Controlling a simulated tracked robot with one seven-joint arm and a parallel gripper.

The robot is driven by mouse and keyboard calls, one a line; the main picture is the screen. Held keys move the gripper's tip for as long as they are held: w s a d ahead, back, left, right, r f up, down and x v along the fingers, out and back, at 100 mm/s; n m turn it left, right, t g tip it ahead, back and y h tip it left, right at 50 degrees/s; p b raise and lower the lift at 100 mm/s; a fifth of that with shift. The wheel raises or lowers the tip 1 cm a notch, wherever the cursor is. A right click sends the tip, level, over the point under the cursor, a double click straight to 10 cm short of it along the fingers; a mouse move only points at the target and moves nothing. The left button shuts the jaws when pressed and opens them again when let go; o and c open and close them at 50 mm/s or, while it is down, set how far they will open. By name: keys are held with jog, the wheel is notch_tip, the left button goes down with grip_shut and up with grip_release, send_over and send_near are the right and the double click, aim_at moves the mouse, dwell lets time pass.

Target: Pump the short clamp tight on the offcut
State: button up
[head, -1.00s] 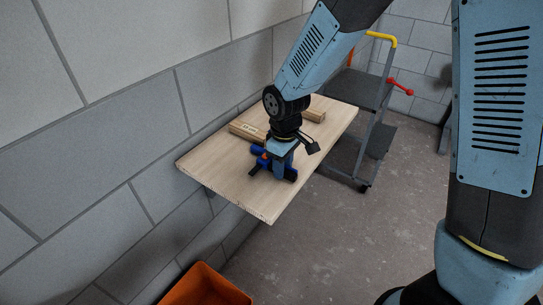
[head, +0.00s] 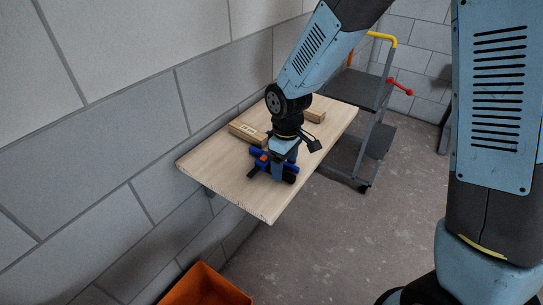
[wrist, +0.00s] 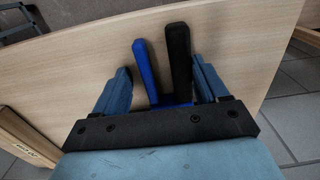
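The short clamp (head: 262,160), blue and black with an orange part, is at the near part of the wooden board, mostly under my gripper (head: 284,168). In the wrist view its blue lever (wrist: 146,70) and black handle (wrist: 179,62) stand between the two light-blue fingers of my gripper (wrist: 163,82). The fingers are apart, with a gap beside the blue lever; the right finger is close to the black handle, and I cannot tell if it touches. The clamp's jaws are hidden. A labelled wooden piece (head: 247,132) lies behind my gripper; I cannot tell whether it is the offcut.
The wooden board (head: 225,170) is fixed along the block wall, its near end bare. Another wooden piece (head: 315,115) lies farther back. A grey trolley (head: 372,135) with yellow and red handles stands beyond. An orange bin (head: 205,288) is below on the floor.

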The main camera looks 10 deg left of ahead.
jog(key=shift+c, duration=0.4)
jog(key=shift+s+a, duration=0.2)
jog(key=shift+s, duration=0.25)
grip_shut()
dwell(0.3)
jog(key=shift+c, duration=0.3)
grip_release()
jog(key=shift+w+d, duration=0.1)
jog(key=shift+w, duration=0.05)
jog(key=shift+o, duration=0.7)
jog(key=shift+w+d, duration=0.1)
jog(key=shift+w, duration=0.2)
jog(key=shift+c, duration=0.3)
